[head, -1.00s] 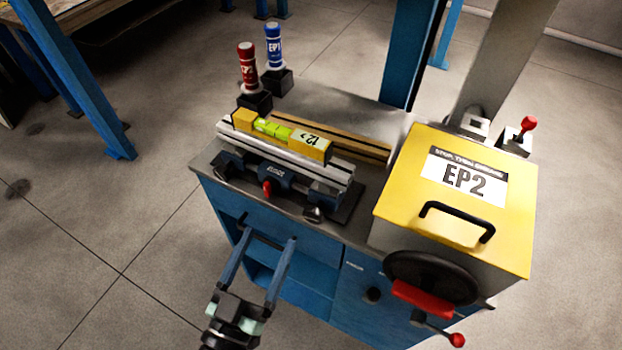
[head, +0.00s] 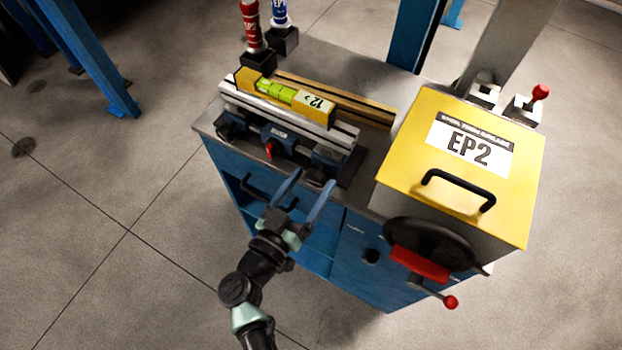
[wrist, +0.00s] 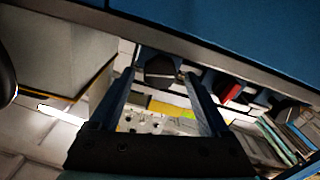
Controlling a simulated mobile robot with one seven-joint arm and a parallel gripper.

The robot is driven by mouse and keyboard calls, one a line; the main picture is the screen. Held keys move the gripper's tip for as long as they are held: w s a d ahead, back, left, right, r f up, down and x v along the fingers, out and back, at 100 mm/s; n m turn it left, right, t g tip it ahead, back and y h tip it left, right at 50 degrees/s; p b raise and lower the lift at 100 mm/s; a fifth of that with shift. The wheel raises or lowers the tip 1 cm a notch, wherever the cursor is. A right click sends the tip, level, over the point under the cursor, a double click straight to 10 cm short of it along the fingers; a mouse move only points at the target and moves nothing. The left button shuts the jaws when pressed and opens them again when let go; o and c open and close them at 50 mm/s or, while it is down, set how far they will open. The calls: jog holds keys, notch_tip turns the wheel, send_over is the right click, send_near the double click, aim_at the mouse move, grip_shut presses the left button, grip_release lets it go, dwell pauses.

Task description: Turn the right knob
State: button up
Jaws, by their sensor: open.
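A clamp fixture (head: 285,130) sits along the bench's front edge with a red lever (head: 268,151) at its middle. The dark right knob (head: 314,174) is at its front right, partly hidden by my gripper. My gripper (head: 310,180) is open and empty, its two blue fingers pointing at this knob. In the wrist view the dark knob (wrist: 161,71) shows between and beyond the fingertips (wrist: 161,76), and the red lever (wrist: 232,92) lies to the right. Whether a finger touches the knob cannot be told.
A yellow level (head: 300,100) lies on the fixture. The yellow-topped EP2 box (head: 470,200) with a black handwheel (head: 432,236) stands at the right. Red (head: 251,25) and blue (head: 280,12) bottles stand behind. The bench's front edge and blue cabinet lie below the fingers.

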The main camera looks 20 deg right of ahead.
jog(key=shift+w+d, duration=0.2)
jog(key=shift+d, duration=0.1)
grip_shut()
jog(key=shift+m, duration=0.3)
jog(key=m, duration=0.5)
jog(key=shift+b, duration=0.35)
jog(key=m, duration=0.5)
jog(key=shift+s+f+b, duration=0.1)
jog(key=shift+s+b, duration=0.05)
jog(key=shift+b, duration=0.25)
